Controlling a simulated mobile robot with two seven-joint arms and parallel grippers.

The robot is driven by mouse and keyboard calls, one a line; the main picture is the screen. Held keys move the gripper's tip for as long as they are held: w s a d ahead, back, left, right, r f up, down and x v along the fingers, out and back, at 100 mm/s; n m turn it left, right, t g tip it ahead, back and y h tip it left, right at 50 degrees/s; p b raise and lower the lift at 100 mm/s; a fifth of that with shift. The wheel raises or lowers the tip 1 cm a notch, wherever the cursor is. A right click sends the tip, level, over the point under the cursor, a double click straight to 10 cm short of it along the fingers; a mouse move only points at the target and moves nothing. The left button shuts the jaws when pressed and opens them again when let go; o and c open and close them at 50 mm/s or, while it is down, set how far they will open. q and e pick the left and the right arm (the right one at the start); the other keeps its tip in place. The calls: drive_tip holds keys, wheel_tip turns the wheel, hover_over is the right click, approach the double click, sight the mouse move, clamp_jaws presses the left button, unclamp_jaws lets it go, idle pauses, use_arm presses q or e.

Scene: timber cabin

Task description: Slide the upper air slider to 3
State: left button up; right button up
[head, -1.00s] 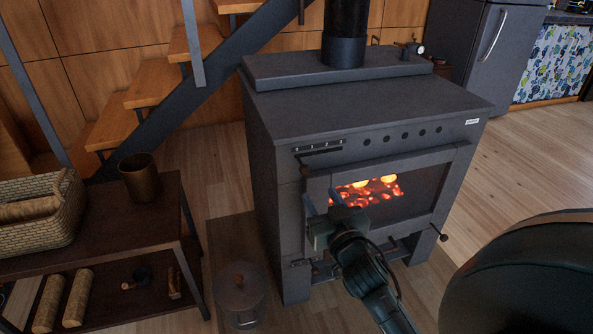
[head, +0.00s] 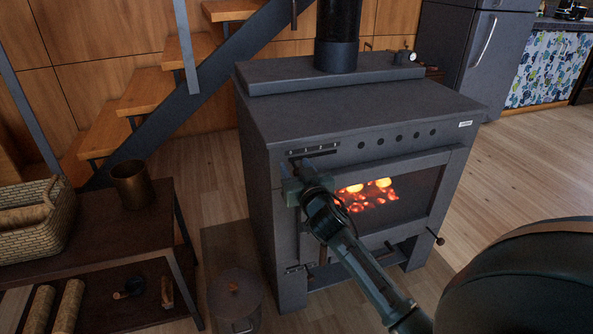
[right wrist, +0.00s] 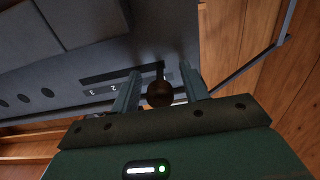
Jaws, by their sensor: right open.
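The wood stove (head: 350,115) stands in the middle of the head view, its fire glowing behind the glass. The upper air slider's scale plate (head: 318,150) is at the top left of its front. In the right wrist view the plate (right wrist: 100,86) shows the marks 3 and 2. The slider's dark round knob (right wrist: 160,94) is at the plate's other end, away from the 3; any mark there is hidden. My right gripper (right wrist: 161,88) is open, one finger on each side of the knob, with gaps visible. In the head view the gripper (head: 303,170) covers the knob. My left gripper is out of view.
A row of vent holes (head: 397,138) runs right of the scale. A door handle knob (head: 440,241) sticks out at lower right. A side table (head: 100,230) with a basket (head: 35,220) and cup (head: 132,185) stands left. A lidded pot (head: 235,300) is on the floor.

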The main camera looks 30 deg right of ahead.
drive_tip(key=shift+c, duration=0.5)
clamp_jaws()
